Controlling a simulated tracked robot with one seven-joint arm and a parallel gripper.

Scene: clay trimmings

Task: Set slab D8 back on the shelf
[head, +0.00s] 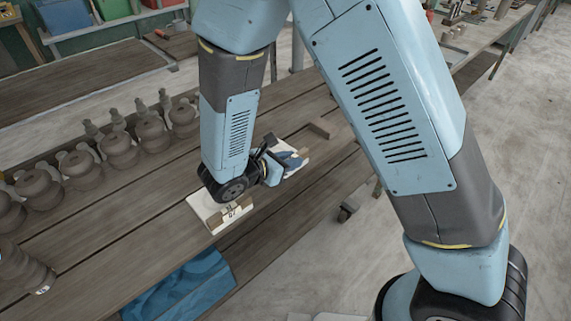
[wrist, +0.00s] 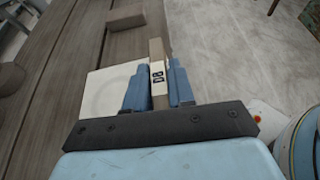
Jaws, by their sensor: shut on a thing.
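In the head view my gripper (head: 289,160) is low over the front part of the wooden table, partly hidden by my arm. A white board (wrist: 100,92) lies below and to the left of the slab in the wrist view. I cannot tell whether the slab touches it. The shelf is not clearly identifiable.
A labelled block (head: 232,213) sits on another white board (head: 203,208) nearby. A brown block (head: 319,130) lies beyond my gripper. Several clay pots (head: 118,148) line the table's back.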

